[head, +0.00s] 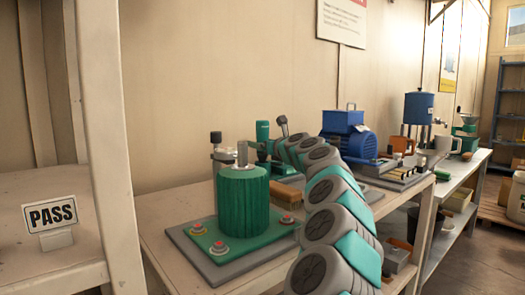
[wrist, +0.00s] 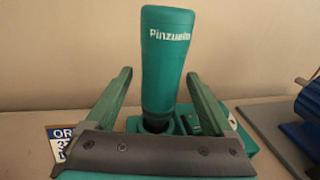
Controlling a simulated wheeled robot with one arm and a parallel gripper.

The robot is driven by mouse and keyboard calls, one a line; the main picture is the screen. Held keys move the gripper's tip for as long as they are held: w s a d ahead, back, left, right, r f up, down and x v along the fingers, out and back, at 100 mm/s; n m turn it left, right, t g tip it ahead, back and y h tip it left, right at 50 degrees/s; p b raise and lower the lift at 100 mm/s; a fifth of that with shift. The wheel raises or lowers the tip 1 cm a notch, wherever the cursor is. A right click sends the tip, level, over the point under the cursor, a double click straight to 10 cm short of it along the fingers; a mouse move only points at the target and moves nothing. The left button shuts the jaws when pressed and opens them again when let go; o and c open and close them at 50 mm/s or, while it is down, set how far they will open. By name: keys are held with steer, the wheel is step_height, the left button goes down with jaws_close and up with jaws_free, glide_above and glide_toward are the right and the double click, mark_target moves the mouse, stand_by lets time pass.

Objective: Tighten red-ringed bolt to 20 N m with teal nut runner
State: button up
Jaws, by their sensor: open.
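The teal nut runner (wrist: 166,62), lettered "Pinzuelo", stands upright in a teal base in the wrist view. Its upper end shows in the head view (head: 262,131), behind the green ribbed cylinder. My gripper (wrist: 159,74) is open, with one green finger on each side of the nut runner's body and visible space beside it. In the head view, bolt-like heads with coloured rings (head: 197,229) (head: 220,248) sit on the green plate at the cylinder's foot. I cannot tell for certain which is the red-ringed bolt.
The green ribbed cylinder (head: 243,203) stands on a grey-edged base at the bench's near end. A blue hammer mill (head: 347,137) is farther along the bench. A part-hidden printed card (wrist: 60,139) is left of my gripper.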

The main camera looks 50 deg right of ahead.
jaws_close()
stand_by(0.8)
steer(key=shift+r, duration=0.1)
